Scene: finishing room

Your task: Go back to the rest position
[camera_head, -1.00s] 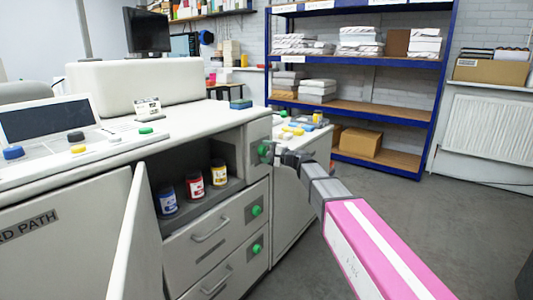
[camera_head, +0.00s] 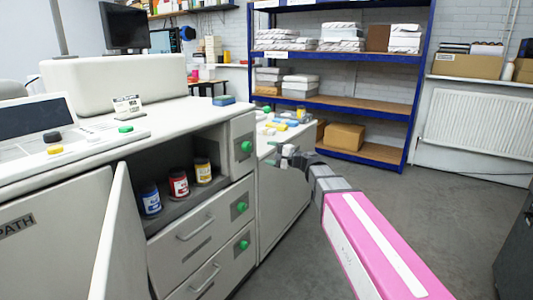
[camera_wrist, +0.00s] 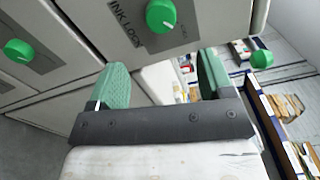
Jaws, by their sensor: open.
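My gripper (camera_head: 279,157) is in the middle of the head view, at the end of my grey and pink arm. It is open and empty, just right of the press cabinet's front. In the wrist view the two green fingers of my gripper (camera_wrist: 162,78) stand wide apart with nothing between them. The green ink lock knob (camera_head: 247,147) is on the cabinet's upper panel, left of my gripper. The same ink lock knob (camera_wrist: 160,15) shows at the top of the wrist view, beyond the fingertips and apart from them.
Blue, red and yellow-labelled jars (camera_head: 178,183) stand in the open compartment; its door (camera_head: 112,240) hangs open at the left. Two drawers with green knobs are below. A lower white cabinet (camera_head: 280,200) is behind my gripper. A blue shelf unit (camera_head: 411,100) stands behind. The floor (camera_head: 440,215) at right is clear.

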